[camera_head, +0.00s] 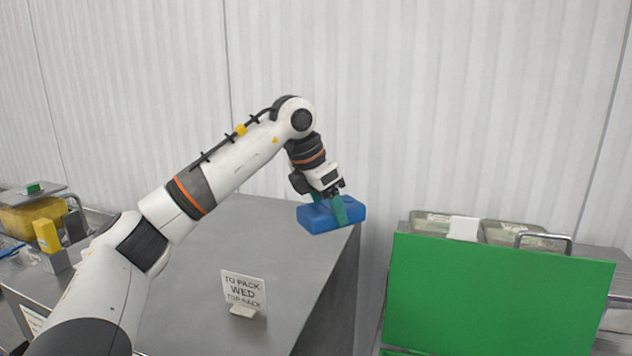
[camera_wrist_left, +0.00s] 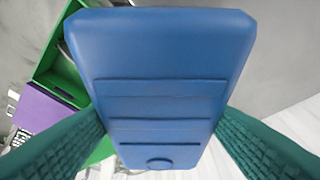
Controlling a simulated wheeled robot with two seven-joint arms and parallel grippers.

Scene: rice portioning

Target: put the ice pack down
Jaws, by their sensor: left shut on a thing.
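The ice pack (camera_head: 316,218) is a blue block with rounded edges. My left gripper (camera_head: 338,207) is shut on it, with a green finger across its near side. In the head view it is at the right end of the grey metal counter (camera_head: 215,260), by the corner; whether it touches the top cannot be told. In the left wrist view the ice pack (camera_wrist_left: 160,75) fills the middle, with the two green ribbed fingers (camera_wrist_left: 165,135) on either side of it. My right gripper is not in view.
Yellow items (camera_head: 47,236) sit at the far left. The counter's middle is clear.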

